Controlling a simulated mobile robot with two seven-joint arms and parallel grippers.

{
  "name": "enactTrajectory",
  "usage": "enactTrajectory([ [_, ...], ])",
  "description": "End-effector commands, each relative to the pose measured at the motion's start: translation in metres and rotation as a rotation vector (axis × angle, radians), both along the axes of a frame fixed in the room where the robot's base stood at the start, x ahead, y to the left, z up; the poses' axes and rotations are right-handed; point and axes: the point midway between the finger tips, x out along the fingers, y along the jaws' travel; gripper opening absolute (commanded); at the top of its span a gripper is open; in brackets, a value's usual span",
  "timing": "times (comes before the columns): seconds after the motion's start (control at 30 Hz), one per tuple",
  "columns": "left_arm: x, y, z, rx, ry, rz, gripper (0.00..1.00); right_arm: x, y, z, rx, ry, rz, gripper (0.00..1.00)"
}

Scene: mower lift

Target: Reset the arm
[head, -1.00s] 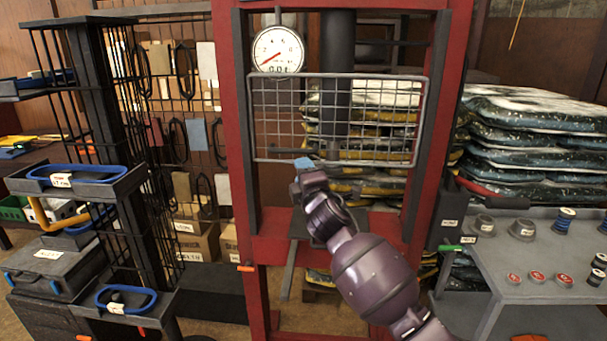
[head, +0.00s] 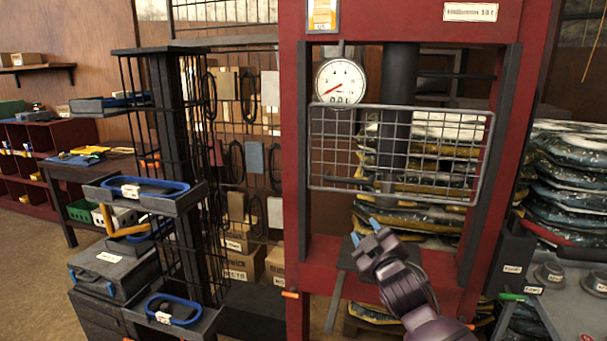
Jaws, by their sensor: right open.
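My right arm comes in from the bottom right of the head view. Its gripper (head: 364,230) has blue fingertips set apart, open with nothing between them. It is in front of the red press frame (head: 297,150), below the wire mesh guard (head: 400,155) and over the dark press bed (head: 347,252). I cannot tell whether it touches the bed. My left gripper does not show.
A round dial gauge (head: 341,82) hangs at the press's upper left. A black rack (head: 170,160) with trays of blue-rimmed rings stands to the left. A grey cart (head: 570,300) is at the lower right, and stacked bags (head: 570,180) stand behind. Floor shows at far left.

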Motion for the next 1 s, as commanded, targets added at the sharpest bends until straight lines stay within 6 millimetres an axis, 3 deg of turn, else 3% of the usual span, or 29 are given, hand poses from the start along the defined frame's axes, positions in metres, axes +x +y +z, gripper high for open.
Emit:
enactTrajectory([
  [0.27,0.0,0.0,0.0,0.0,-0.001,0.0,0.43,-0.07,-0.04,-0.099,0.298,0.202,-0.011,0.41],
  [0.5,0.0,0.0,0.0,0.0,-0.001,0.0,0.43,-0.148,-0.075,-0.179,0.477,0.364,-0.08,0.41],
  [0.8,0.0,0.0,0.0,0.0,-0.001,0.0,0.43,-0.263,-0.115,-0.268,0.559,0.56,-0.223,0.41],
  [1.0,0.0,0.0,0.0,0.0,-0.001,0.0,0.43,-0.331,-0.131,-0.313,0.564,0.676,-0.31,0.41],
])
